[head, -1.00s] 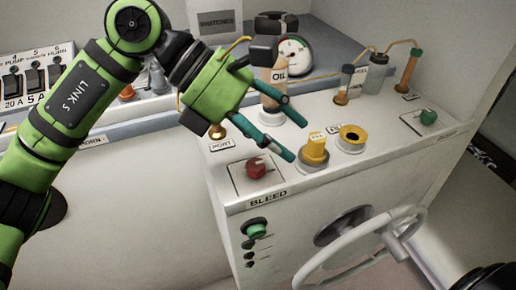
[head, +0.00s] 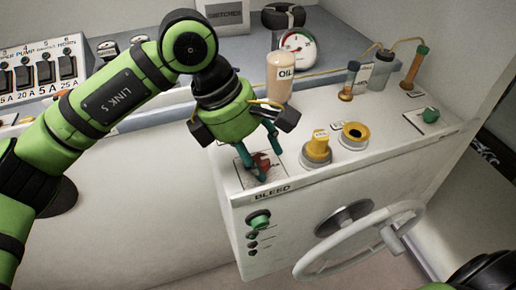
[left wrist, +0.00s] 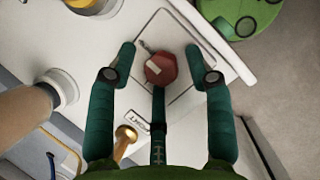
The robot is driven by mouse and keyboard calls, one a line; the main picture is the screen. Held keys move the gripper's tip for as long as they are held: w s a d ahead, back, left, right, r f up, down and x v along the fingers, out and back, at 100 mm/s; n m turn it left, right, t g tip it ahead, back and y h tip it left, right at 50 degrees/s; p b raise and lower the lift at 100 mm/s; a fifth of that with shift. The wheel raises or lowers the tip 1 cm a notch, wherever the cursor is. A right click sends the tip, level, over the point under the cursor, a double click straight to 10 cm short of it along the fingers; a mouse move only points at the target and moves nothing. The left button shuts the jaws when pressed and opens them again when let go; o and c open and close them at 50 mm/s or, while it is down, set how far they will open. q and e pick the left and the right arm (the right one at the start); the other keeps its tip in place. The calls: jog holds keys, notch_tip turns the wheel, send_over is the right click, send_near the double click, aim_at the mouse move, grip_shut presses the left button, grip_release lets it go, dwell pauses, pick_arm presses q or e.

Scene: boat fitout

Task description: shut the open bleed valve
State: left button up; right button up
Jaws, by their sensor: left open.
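The red valve knob (head: 263,162) sits on a pale square plate (head: 244,178) at the console's near left corner, behind the BLEED label (head: 272,196). My left gripper (head: 260,158) points down over it, open, with one teal finger on each side. In the left wrist view the red knob (left wrist: 160,70) lies between the two spread fingers (left wrist: 160,52), with a gap on both sides. A light mark and a small grey lever show on it. A green knob (head: 430,115) sits on a similar plate at the far right.
A yellow cap (head: 317,147) and a yellow ring fitting (head: 354,134) stand right of the red knob. An OIL bottle (head: 279,80) stands behind. A handwheel (head: 345,262) and a green button (head: 259,220) are on the front face.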

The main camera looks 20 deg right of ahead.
pick_arm(q)
grip_shut()
